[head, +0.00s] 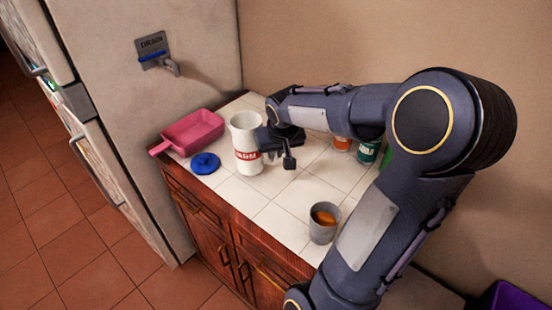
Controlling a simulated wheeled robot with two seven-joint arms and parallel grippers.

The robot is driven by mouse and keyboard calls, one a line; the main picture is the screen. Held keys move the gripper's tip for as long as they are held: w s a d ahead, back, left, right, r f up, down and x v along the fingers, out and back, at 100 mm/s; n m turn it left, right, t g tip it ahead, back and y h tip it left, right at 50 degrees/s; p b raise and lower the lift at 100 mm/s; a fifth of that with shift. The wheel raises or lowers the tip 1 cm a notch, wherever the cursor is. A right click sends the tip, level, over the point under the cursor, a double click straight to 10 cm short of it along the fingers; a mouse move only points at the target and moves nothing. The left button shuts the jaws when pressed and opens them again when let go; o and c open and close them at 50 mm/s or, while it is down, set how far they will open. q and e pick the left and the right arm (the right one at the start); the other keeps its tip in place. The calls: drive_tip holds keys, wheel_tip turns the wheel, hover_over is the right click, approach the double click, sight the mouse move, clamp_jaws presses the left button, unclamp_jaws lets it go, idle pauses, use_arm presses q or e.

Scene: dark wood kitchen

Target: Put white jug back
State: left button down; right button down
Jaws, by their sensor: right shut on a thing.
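The white jug (246,136) with a red label band stands upright on the tiled counter, or just above it; I cannot tell which. My right gripper (268,143) is at the jug's right side, shut on it. The gripper hides part of that side, so the exact grip does not show. My left gripper is not in view.
A pink pan (192,132) and a blue lid (205,163) lie left of the jug. A grey cup (323,222) with orange-brown contents stands near the front edge. Orange (342,144) and green (367,153) containers stand behind my arm. A fridge (190,90) borders the counter's left.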

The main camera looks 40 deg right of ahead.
sight(276, 159)
drive_tip(key=shift+w+d+f, duration=0.15)
drive_tip(key=shift+d+f, duration=0.1)
drive_tip(key=shift+f, duration=1.65)
drive_tip(key=shift+f, duration=0.1)
drive_tip(key=c, duration=1.5)
unclamp_jaws()
drive_tip(key=shift+o, duration=0.2)
